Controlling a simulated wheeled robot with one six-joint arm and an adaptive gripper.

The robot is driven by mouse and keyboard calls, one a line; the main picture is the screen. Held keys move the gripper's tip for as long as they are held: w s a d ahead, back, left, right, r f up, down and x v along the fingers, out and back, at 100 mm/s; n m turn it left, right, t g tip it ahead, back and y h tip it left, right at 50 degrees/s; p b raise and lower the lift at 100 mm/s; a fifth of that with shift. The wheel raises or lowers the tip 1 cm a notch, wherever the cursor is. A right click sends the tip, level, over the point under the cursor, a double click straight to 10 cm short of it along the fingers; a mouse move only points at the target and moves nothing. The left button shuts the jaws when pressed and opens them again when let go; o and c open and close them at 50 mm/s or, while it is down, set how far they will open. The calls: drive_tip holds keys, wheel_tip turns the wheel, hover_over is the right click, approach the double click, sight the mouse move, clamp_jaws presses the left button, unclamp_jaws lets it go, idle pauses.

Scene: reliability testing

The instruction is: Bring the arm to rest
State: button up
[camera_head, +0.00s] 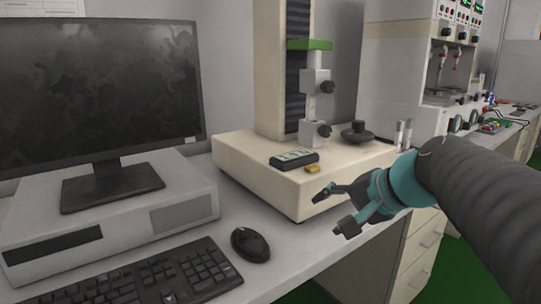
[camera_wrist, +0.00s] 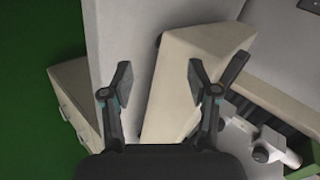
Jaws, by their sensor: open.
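My gripper (camera_head: 338,210) extends from the right in the head view, with a teal wrist and dark fingers. It hangs in front of the cream base of the testing machine (camera_head: 250,178), near the bench's front edge. In the wrist view my gripper (camera_wrist: 158,82) has its two fingers spread apart, with nothing between them. The machine's base (camera_wrist: 180,75) shows beyond the fingers there. I cannot tell how far the fingertips are from it.
A monitor (camera_head: 95,85) stands on a computer case (camera_head: 110,215) at left. A keyboard (camera_head: 150,280) and mouse (camera_head: 250,244) lie on the bench (camera_head: 290,262). Drawers (camera_head: 425,243) are below the bench at right. More instruments (camera_head: 450,75) stand behind. Green floor (camera_wrist: 30,90) is clear at left in the wrist view.

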drive_tip(key=s+d+f+n+g+h, duration=0.1)
drive_tip(key=s+d+f+n+h, duration=0.1)
drive_tip(key=s+f, duration=0.5)
drive_tip(key=s+d+f+n+g+h, duration=0.1)
drive_tip(key=s+f+n+h, duration=0.3)
drive_tip(key=s+f, duration=0.4)
drive_tip(key=shift+s+d+f+n, duration=0.25)
drive_tip(key=shift+d+n, duration=0.2)
drive_tip(key=shift+n, duration=0.45)
